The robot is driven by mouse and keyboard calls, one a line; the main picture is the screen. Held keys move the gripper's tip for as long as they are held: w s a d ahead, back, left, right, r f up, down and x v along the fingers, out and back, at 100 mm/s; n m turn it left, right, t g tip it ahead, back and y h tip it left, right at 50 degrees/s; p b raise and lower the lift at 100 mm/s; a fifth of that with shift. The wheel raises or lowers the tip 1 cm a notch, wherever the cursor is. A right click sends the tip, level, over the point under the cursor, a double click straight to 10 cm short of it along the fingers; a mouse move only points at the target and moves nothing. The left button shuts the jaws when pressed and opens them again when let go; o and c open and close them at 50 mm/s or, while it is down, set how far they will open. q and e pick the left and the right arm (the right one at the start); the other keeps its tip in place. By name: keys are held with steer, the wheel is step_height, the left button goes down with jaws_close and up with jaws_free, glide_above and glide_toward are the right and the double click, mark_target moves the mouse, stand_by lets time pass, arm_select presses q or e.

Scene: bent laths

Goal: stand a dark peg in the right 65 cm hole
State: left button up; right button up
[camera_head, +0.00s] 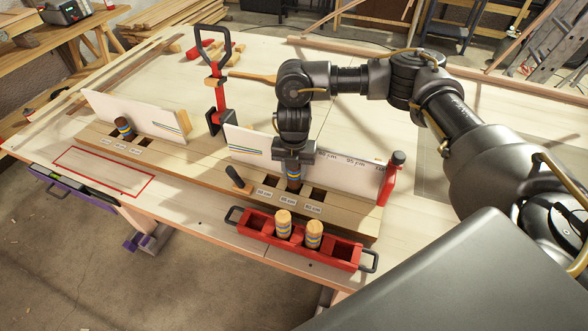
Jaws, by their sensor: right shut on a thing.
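My right gripper (293,160) points down at the right board and is shut on a dark peg (293,174) with blue and yellow bands. The peg is upright at the middle hole of the right row; I cannot tell how far its lower end is inside. A dark hole (317,194) shows to its right; the hole to its left is partly visible. Small labels lie in front of the holes, too small to read surely. Another dark banded peg (124,127) stands at the left row of holes. My left gripper is not in view.
A red tray (258,226) in front holds two light banded pegs (284,223). A short black piece (236,178) leans left of the right holes. White upright panels (350,178) stand behind both rows. A red clamp (220,100) rises between them; a red bottle (391,180) stands right.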

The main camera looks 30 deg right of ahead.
steer(key=shift+f+b, duration=1.05)
steer(key=shift+f, duration=0.5)
steer(key=o, duration=1.1)
steer(key=shift+r, duration=0.1)
step_height(320, 180, up, 9)
steer(key=p, duration=0.9)
